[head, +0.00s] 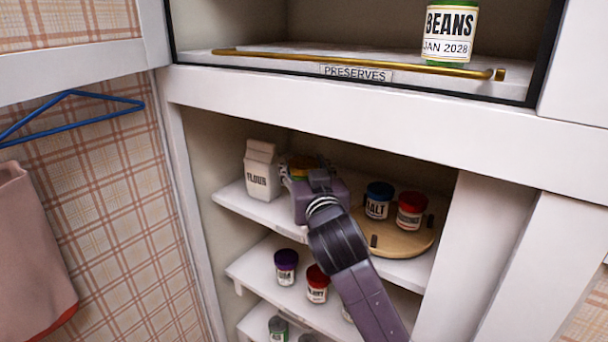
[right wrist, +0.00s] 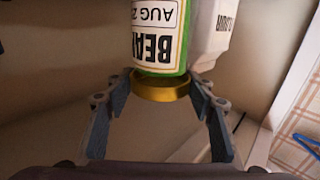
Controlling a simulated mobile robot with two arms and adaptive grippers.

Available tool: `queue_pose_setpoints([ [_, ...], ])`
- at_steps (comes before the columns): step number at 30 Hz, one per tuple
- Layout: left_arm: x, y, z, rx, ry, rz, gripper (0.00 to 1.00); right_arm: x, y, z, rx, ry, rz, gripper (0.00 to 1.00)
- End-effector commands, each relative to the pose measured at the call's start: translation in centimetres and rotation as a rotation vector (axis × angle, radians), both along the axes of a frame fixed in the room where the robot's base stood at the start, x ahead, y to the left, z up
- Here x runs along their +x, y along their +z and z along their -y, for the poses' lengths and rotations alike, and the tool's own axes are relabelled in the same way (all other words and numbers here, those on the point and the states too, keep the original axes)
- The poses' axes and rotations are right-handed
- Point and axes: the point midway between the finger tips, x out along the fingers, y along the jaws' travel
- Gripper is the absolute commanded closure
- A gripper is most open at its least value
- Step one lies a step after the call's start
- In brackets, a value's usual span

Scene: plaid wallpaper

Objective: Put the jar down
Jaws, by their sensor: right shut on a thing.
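The jar (right wrist: 158,35) has a green body, a gold lid and a white label reading BEANS with an AUG date; in the right wrist view it appears upside down. My right gripper (right wrist: 161,85) is shut on it, with a finger on each side near the lid. In the head view, the gripper (head: 303,178) is inside the cabinet at the upper white shelf, right of the flour carton. There the jar is mostly hidden behind it; only a bit of its lid shows. I cannot tell whether the jar touches the shelf. My left gripper is not in view.
The flour carton (head: 262,170) stands close left of the gripper. A round wooden turntable (head: 405,243) to the right carries a salt jar (head: 378,200) and a red-lidded jar (head: 411,211). Several jars stand lower. Another beans jar (head: 450,32) is above, behind a brass rail (head: 350,62).

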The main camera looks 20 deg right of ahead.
Motion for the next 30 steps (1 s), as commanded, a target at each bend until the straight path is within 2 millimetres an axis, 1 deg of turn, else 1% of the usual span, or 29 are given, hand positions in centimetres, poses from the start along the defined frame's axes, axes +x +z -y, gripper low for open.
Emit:
queue_pose_setpoints([
  [1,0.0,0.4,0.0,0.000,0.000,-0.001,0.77,0.0,-0.9,0.0,-0.004,0.000,-0.008,0.87],
  [3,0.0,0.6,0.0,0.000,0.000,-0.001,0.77,-0.1,-1.9,0.0,-0.004,-0.001,-0.007,0.87],
  [6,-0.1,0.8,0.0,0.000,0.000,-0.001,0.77,-0.1,-2.8,0.0,-0.003,0.000,-0.004,0.87],
  [17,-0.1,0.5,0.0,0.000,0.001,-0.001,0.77,-0.1,-3.2,0.0,-0.001,0.000,-0.001,0.87],
  [18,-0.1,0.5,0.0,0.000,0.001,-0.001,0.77,-0.1,-3.3,0.0,-0.002,0.000,-0.003,0.48],
  [22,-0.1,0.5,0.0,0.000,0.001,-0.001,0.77,-0.1,-3.2,0.0,-0.002,0.000,-0.003,0.34],
  [30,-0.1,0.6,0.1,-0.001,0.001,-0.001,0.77,-0.1,-3.1,0.0,-0.002,-0.001,-0.003,0.33],
])
